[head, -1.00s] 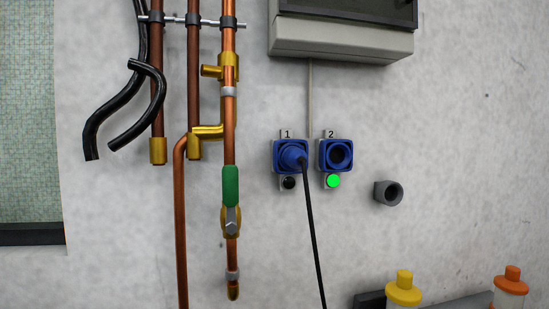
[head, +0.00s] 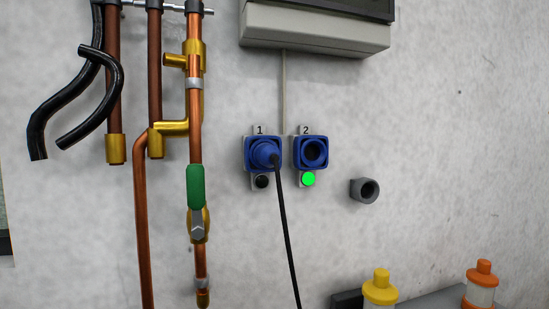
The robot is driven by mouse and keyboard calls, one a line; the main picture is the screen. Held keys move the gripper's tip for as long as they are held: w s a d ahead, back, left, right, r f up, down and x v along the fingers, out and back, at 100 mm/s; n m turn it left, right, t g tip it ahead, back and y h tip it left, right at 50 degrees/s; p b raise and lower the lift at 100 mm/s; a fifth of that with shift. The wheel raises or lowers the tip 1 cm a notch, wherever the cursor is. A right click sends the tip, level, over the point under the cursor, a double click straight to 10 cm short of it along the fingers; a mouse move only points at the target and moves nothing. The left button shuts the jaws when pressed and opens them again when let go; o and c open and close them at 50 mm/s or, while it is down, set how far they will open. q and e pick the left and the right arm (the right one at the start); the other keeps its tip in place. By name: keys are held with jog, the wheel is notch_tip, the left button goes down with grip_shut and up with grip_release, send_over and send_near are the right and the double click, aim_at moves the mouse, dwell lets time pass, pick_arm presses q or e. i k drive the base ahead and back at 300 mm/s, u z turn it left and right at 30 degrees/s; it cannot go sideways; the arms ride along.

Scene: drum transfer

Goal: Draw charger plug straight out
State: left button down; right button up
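The blue charger plug (head: 264,155) sits in the blue wall socket marked 1 (head: 248,145). Its black cable (head: 286,235) hangs down and out of the bottom of the head view. A dark, unlit round indicator (head: 262,181) is below socket 1. Socket 2 (head: 311,153), just to the right, is empty, and a green light (head: 308,179) glows below it. Neither of my grippers shows in the head view.
Copper pipes with a green-handled valve (head: 195,187) and black hoses (head: 92,115) are to the left. A grey box (head: 315,32) hangs above the sockets. A grey round holder (head: 365,190) juts out at right. Yellow-topped (head: 380,288) and orange-topped (head: 482,275) containers stand at lower right.

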aim_at(263, 154)
jog(key=z, duration=2.4)
jog(key=i, duration=2.85)
jog(key=u, duration=3.45)
